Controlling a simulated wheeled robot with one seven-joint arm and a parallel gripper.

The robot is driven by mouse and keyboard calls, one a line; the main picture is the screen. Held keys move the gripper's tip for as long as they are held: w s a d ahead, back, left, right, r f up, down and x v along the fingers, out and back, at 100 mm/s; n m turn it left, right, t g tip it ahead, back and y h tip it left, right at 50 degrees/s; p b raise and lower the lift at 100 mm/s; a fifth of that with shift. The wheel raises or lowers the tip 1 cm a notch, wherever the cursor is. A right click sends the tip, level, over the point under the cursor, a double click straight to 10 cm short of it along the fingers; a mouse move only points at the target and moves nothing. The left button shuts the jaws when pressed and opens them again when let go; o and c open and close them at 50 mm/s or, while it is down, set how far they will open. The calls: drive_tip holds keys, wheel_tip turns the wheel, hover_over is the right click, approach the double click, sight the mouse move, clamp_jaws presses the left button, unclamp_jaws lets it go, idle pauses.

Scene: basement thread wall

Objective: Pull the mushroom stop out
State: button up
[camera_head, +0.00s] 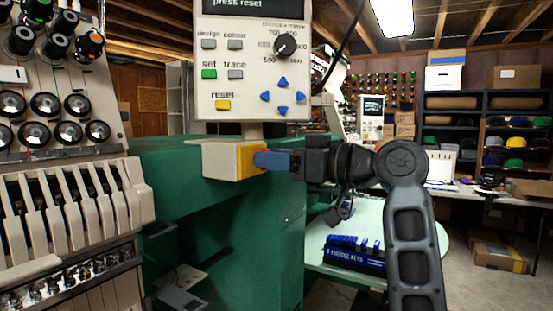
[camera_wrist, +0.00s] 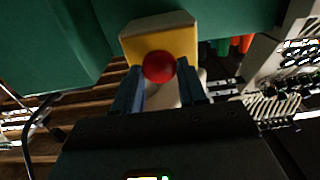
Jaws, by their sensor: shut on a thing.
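The mushroom stop (camera_wrist: 159,66) is a round red button on the yellow face (camera_wrist: 180,42) of a cream box. The box (camera_head: 219,157) sits on the green machine body below the control panel. My gripper (camera_wrist: 160,82) is at the button, with one blue finger on each side of it, shut on it. In the head view my gripper (camera_head: 262,160) reaches the yellow face from the right, and its blue fingers hide the red button there. Whether the button is pushed in or out cannot be told.
A control panel (camera_head: 252,60) reading "press reset" stands just above the box. The green machine body (camera_head: 240,240) is below and behind. Needle heads (camera_head: 80,190) are at the left. A pale table (camera_head: 340,226) with a blue key box (camera_head: 352,252) is beyond my arm.

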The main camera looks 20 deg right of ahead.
clamp_jaws()
drive_tip(key=shift+s+d, duration=0.35)
drive_tip(key=shift+s, duration=0.1)
drive_tip(key=o, duration=1.1)
unclamp_jaws()
drive_tip(key=shift+o, duration=0.2)
drive_tip(key=shift+s, duration=0.1)
drive_tip(key=b+v, duration=0.1)
drive_tip(key=v, duration=0.6)
drive_tip(key=shift+s+d, duration=0.25)
